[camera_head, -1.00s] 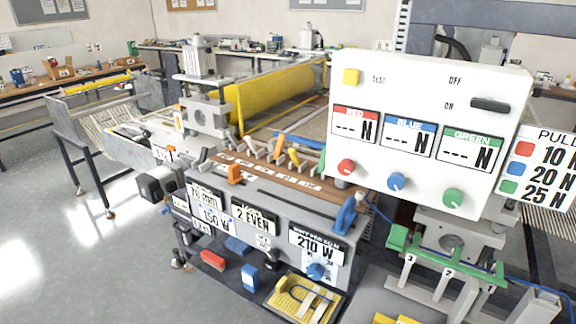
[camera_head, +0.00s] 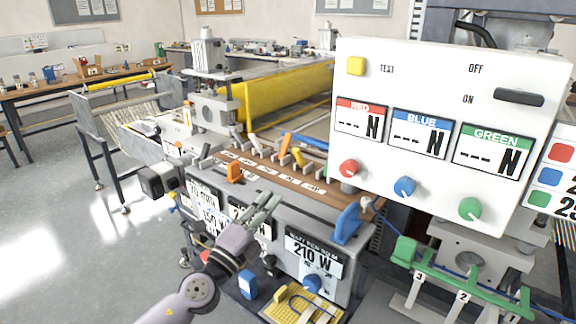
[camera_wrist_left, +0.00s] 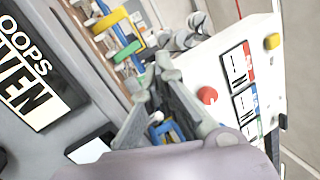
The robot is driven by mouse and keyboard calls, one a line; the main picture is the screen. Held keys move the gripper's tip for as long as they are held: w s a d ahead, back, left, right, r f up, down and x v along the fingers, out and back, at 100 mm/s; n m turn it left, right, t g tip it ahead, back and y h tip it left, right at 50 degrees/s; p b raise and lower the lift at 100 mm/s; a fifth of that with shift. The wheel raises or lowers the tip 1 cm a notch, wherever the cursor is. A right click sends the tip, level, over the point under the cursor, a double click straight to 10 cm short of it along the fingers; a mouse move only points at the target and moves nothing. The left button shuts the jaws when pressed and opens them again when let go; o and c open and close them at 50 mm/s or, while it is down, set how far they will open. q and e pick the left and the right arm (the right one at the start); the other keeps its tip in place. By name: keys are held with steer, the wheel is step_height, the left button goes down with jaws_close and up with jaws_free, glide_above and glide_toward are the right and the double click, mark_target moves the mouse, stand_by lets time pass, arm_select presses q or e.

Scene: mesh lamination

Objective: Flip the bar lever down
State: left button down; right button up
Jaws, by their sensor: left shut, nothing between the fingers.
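My left gripper (camera_head: 270,203) is shut and empty, in front of the grey machine's front panel. It is below the brown strip (camera_head: 260,178) that carries a row of levers. Among these are a white lever (camera_head: 254,142), a yellow-orange lever (camera_head: 298,156) and an orange piece (camera_head: 234,172). A dark bar-shaped handle (camera_head: 519,97) lies beside OFF and ON on the white control box. Which of these is the bar lever I cannot tell. In the left wrist view the closed fingers (camera_wrist_left: 160,75) point at the strip and the white box. My right gripper is not in view.
The white control box (camera_head: 440,190) juts out at the right. A blue upright handle (camera_head: 347,222) stands on the machine's right end. A yellow tray (camera_head: 300,305) and a blue block (camera_head: 248,283) lie below. Open floor (camera_head: 60,240) is at the left.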

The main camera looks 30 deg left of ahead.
arm_select(q)
steer(key=w+a+m+g+h, duration=0.1)
steer(key=m+g, duration=0.1)
steer(key=m, duration=0.3)
steer(key=w+a+m+g+h, duration=0.1)
steer(key=w+m+g, duration=0.1)
steer(key=m, duration=0.3)
steer(key=w+a+m+g+h, duration=0.1)
steer(key=m+h, duration=0.1)
steer(key=m, duration=0.3)
steer(key=shift+w+f+m+g, duration=0.15)
steer(key=shift+w+m+g, duration=0.15)
steer(key=shift+w+g, duration=0.1)
steer(key=a+y, duration=0.1)
steer(key=a, duration=0.1)
steer(key=a+y, duration=0.1)
steer(key=a+g+y, duration=0.1)
steer(key=a, duration=0.1)
steer(key=shift+w+a+m, duration=0.25)
steer(key=shift+a+m, duration=0.1)
steer(key=shift+m, duration=0.05)
